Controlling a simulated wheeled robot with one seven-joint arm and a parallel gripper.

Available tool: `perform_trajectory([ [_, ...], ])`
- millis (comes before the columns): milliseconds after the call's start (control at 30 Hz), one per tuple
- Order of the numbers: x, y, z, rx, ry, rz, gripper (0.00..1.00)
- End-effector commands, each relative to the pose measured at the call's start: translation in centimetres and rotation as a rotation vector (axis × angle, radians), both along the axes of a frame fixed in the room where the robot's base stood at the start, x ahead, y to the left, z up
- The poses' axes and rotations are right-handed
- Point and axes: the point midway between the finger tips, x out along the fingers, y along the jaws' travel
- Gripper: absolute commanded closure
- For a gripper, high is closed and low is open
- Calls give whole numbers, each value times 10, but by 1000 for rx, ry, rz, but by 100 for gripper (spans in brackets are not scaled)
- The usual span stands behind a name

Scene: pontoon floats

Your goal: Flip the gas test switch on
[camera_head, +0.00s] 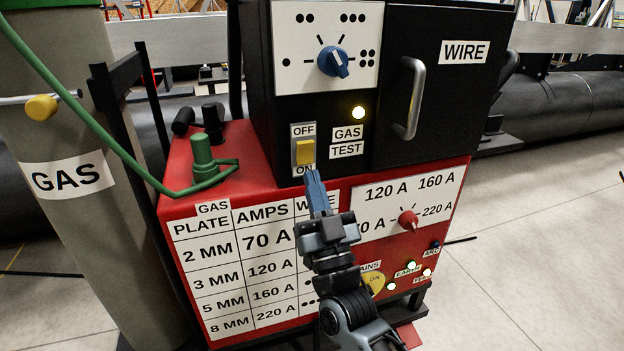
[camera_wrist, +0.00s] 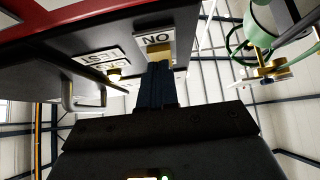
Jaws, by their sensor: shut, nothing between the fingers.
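The gas test switch (camera_head: 305,152) is a yellow rocker on the black front panel, with OFF above it and ON below it. I cannot tell which way it is tilted. The lamp (camera_head: 358,112) above the GAS TEST label (camera_head: 348,141) glows. My gripper (camera_head: 315,176) is shut and empty, its blue fingertips just below the switch near the ON label. In the wrist view the fingers (camera_wrist: 159,80) reach toward the ON label, seen upside down, and partly cover the yellow switch (camera_wrist: 168,50). I cannot tell whether they touch it.
A blue knob (camera_head: 336,62) sits above on the same panel, and the WIRE door has a grey handle (camera_head: 410,98) at right. A red knob (camera_head: 408,220) is on the red lower box. A green hose (camera_head: 110,140) and a GAS cylinder (camera_head: 70,230) stand at left.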

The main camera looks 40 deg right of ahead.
Motion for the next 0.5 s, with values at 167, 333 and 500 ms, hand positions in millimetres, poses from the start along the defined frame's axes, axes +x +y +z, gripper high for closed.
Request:
perform_trajectory([
  [167, -23, 7, -21, 2, 3, 1, 100],
  [333, -39, 11, -34, 1, 2, 0, 100],
  [500, -45, 13, -39, 0, -1, 1, 100],
])
